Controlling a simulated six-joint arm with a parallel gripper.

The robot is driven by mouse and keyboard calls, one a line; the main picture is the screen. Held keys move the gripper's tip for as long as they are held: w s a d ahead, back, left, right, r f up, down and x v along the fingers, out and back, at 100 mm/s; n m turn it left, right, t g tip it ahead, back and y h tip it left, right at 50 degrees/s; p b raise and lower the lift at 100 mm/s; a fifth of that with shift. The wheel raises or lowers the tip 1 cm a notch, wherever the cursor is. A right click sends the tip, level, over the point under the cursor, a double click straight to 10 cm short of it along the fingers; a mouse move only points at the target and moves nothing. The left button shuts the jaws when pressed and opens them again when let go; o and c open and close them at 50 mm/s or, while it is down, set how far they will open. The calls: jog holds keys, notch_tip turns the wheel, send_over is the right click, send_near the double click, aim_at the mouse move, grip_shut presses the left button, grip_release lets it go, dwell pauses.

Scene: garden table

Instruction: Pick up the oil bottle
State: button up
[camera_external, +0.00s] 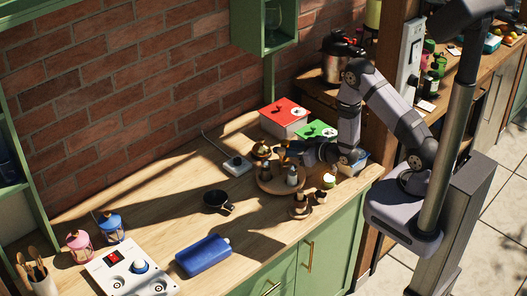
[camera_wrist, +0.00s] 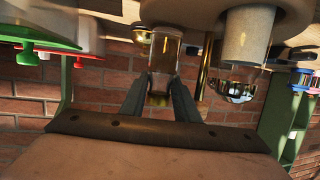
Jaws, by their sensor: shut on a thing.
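The oil bottle (camera_wrist: 167,48) is a clear glass cylinder with amber tones, seen upside down between my fingers in the wrist view. My gripper (camera_wrist: 159,88) is shut on its narrower part. Its wide end is close to a round wooden tray; I cannot tell whether they touch. In the external view my gripper (camera_external: 284,153) reaches in from the right over the round wooden tray (camera_external: 275,190). The bottle is too small and crowded there to pick out surely.
A pale shaker with a shiny metal top (camera_wrist: 247,38) stands close beside the held bottle.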

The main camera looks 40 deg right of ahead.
jog(key=shift+r+b, duration=0.75)
jog(key=shift+r, duration=3.45)
